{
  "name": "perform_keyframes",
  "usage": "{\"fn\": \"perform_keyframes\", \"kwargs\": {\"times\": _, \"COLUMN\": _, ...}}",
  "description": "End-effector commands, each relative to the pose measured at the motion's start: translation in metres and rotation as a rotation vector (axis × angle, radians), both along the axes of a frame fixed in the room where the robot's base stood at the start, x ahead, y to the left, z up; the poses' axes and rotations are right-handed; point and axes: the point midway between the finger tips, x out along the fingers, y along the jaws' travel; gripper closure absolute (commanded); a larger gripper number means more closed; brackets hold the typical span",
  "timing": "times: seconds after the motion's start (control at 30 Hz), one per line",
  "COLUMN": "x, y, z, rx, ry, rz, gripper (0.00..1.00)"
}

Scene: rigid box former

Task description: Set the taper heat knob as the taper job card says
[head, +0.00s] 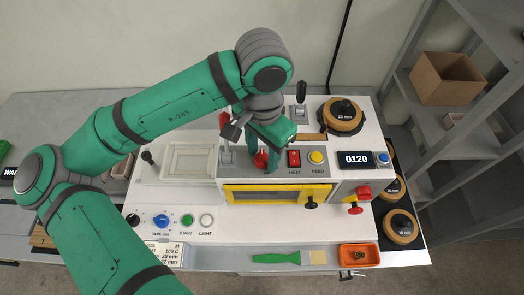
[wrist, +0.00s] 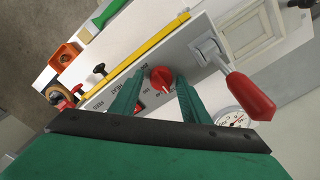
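A round red knob (head: 261,160) with a white pointer mark sits on the grey top panel of the white machine. In the wrist view the red knob (wrist: 161,78) lies between my green fingertips, with small labels around it that I cannot read surely. My gripper (head: 264,152) reaches down over the panel; its fingers (wrist: 161,82) stand on either side of the knob, seemingly apart from it. A card (head: 168,255) at the front left shows "M", "160 C", "30 mm" and "72 mm"; my arm hides part of it.
A red HEAT switch (head: 294,158) and yellow FEED button (head: 316,157) are right of the knob. A red-handled lever (wrist: 250,95) stands close to my gripper. A blue knob (head: 161,220) is on the front panel.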

Motion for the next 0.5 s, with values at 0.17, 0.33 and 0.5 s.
{"fn": "perform_keyframes", "kwargs": {"times": 0.17, "x": -0.0001, "y": 0.0016, "z": 0.0001, "rx": 0.0, "ry": 0.0, "rz": 0.003, "gripper": 0.93}}
{"fn": "perform_keyframes", "kwargs": {"times": 0.33, "x": -0.0005, "y": 0.0016, "z": 0.0001, "rx": 0.0, "ry": 0.001, "rz": -0.002, "gripper": 0.93}}
{"fn": "perform_keyframes", "kwargs": {"times": 0.5, "x": -0.0007, "y": 0.0013, "z": 0.0, "rx": -0.002, "ry": 0.002, "rz": -0.04, "gripper": 0.93}}
